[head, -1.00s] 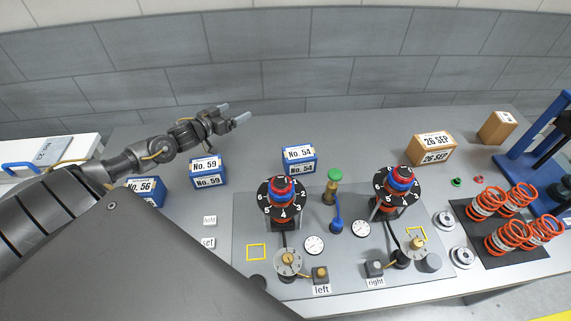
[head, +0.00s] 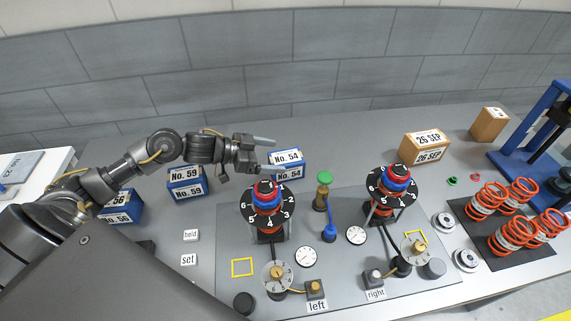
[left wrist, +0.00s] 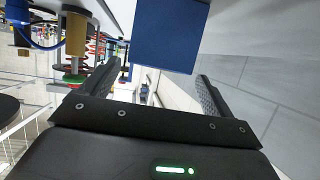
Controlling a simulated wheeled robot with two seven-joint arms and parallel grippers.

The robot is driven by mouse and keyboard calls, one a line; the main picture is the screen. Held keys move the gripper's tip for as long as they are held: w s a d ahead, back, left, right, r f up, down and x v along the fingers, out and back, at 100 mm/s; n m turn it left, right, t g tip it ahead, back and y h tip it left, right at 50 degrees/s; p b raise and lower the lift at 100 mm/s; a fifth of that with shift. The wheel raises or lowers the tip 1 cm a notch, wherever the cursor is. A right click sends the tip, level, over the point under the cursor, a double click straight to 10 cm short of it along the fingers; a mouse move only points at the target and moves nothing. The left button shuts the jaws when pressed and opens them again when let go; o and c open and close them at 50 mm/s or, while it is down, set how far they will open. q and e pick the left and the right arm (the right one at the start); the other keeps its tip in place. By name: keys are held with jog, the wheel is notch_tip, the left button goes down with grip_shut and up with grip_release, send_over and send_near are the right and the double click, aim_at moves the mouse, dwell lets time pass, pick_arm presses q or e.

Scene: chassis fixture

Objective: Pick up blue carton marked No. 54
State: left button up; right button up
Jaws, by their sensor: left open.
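The blue carton marked No. 54 (head: 288,171) stands on the grey table behind the left dial, with white labels on its top and front. My left gripper (head: 268,154) is open at the carton's left side, with its fingers pointing right toward it. In the left wrist view a plain blue carton face (left wrist: 168,35) shows ahead of the open fingers (left wrist: 155,88), near the top of the picture. The gap between the fingers looks empty. I cannot tell whether a finger touches the carton. My right gripper is not in view.
Blue cartons No. 59 (head: 187,186) and No. 56 (head: 121,208) stand to the left. The left dial (head: 267,208) and a green-topped post (head: 324,190) stand in front of No. 54. Brown 26 SEP carton (head: 426,147) is to the right. The table behind is clear.

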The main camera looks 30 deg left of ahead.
aim_at(281, 158)
pick_arm(q)
jog(key=p+x, duration=0.1)
jog(key=x, duration=0.3)
jog(key=shift+s+d+f+p, duration=0.1)
jog(key=shift+s+f+p, duration=0.1)
jog(key=shift+p, duration=0.1)
jog(key=shift+w+d+f, duration=0.3)
jog(key=shift+w, duration=0.05)
jog(key=c, duration=1.2)
jog(key=shift+r, duration=0.15)
jog(key=shift+r+b, duration=0.3)
jog(key=shift+r, duration=0.35)
jog(key=s+r, duration=0.1)
jog(key=r, duration=0.1)
jog(key=s+a+r, duration=0.1)
jog(key=s+r, duration=0.1)
jog(key=s+r+b, duration=0.1)
jog(key=r, duration=0.2)
jog(key=shift+s+a, duration=0.35)
jog(key=shift+s+a+r+b, duration=0.4)
jog(key=shift+s+r, duration=0.35)
jog(key=shift+s, duration=0.7)
jog(key=shift+s+a+r+b, duration=0.2)
jog(key=shift+s+a+r, duration=0.45)
jog(key=shift+s, duration=0.8)
jog(key=shift+s+a+r+b, duration=0.3)
jog(key=shift+s+r, duration=0.55)
jog(key=shift+s, duration=0.6)
